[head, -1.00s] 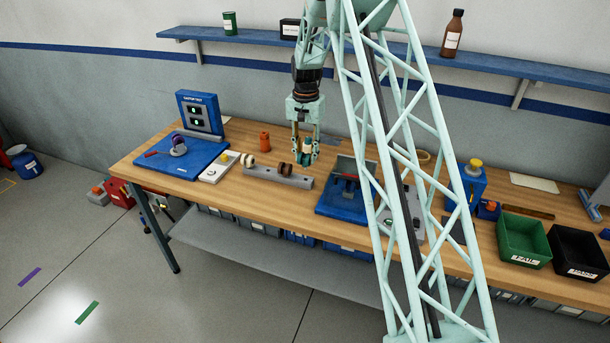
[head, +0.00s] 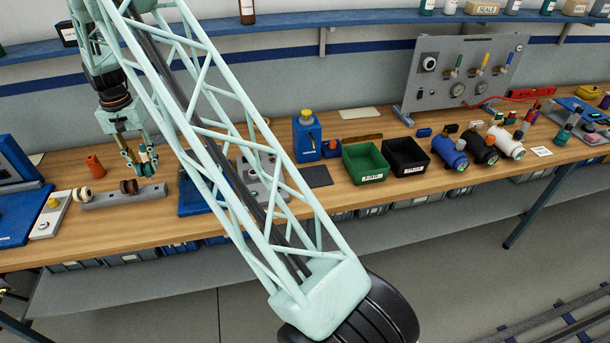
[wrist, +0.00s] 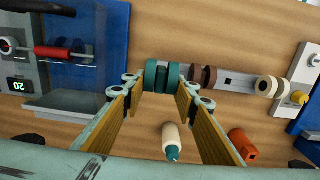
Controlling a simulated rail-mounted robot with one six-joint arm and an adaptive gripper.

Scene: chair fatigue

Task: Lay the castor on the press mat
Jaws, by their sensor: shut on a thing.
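The teal castor (wrist: 162,75) is between my fingertips in the wrist view. My gripper (wrist: 161,90) is shut on it. In the head view my gripper (head: 138,168) is over the right end of the grey rack, at the left of the bench. The castor is small there, and whether it is clear of the rack is hard to tell. A dark flat mat (head: 317,175), which looks like the press mat, lies bare before a blue box with a yellow knob (head: 307,136), well right of my gripper.
The grey rack (head: 108,200) holds a brown castor (wrist: 203,78) and a cream castor (wrist: 270,88). An orange cylinder (head: 95,166) stands behind it. A cream, teal-tipped piece (wrist: 170,137) shows below my fingers. Green (head: 366,163) and black (head: 405,157) bins stand right of the mat.

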